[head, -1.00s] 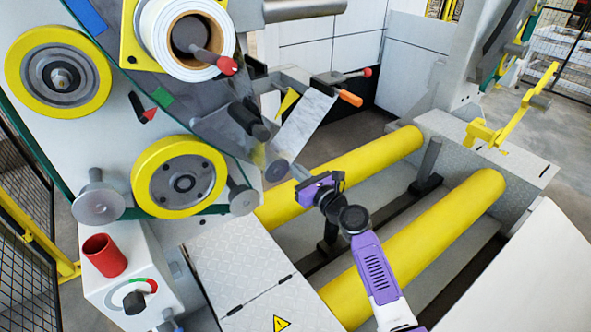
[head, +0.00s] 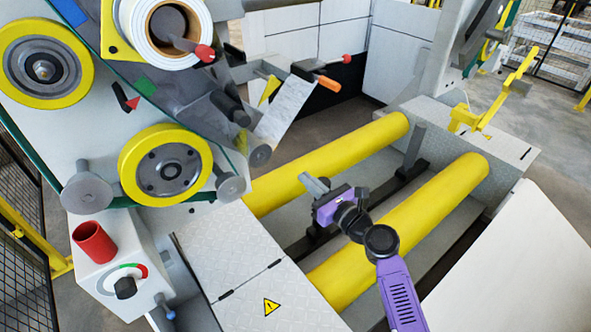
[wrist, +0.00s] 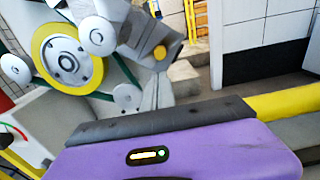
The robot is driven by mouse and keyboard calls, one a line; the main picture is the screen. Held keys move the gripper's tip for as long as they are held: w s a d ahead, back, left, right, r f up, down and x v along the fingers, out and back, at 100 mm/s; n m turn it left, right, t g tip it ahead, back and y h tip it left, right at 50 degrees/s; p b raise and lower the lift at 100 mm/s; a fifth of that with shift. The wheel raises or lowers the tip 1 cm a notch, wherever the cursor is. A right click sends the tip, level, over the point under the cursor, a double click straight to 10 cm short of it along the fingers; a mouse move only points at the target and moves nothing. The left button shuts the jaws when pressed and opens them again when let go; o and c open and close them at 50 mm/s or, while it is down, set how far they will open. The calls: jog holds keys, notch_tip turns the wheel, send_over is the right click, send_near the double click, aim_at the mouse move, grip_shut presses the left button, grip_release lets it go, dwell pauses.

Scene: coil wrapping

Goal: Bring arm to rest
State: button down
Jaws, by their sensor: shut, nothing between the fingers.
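My purple arm reaches up from the bottom right of the head view. My gripper (head: 315,187) is above the bed between the two yellow rollers, with its grey fingers pointing up and left. It looks shut and empty, and it touches nothing that I can see. In the wrist view the purple gripper housing (wrist: 180,152) with a dark edge fills the bottom, and the fingertips are hidden.
The wrapping machine with yellow wheels (head: 165,170) and a white film roll (head: 160,32) stands at left. A near yellow roller (head: 440,205) and far yellow roller (head: 340,160) flank my gripper. A control box (head: 125,270) holds a red cup (head: 95,243).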

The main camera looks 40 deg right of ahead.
jog(key=shift+s, duration=0.2)
jog(key=s+a+m+g, duration=0.1)
jog(key=s+a+m, duration=0.5)
jog(key=s+m, duration=0.6)
jog(key=s+a+r+m+g, duration=0.1)
jog(key=s+a+m, duration=0.5)
jog(key=s+m, duration=0.6)
jog(key=s+a+r+m+g, duration=0.1)
jog(key=s+a+m, duration=0.5)
jog(key=s+m, duration=0.6)
jog(key=v, duration=0.3)
jog(key=shift+s, duration=0.45)
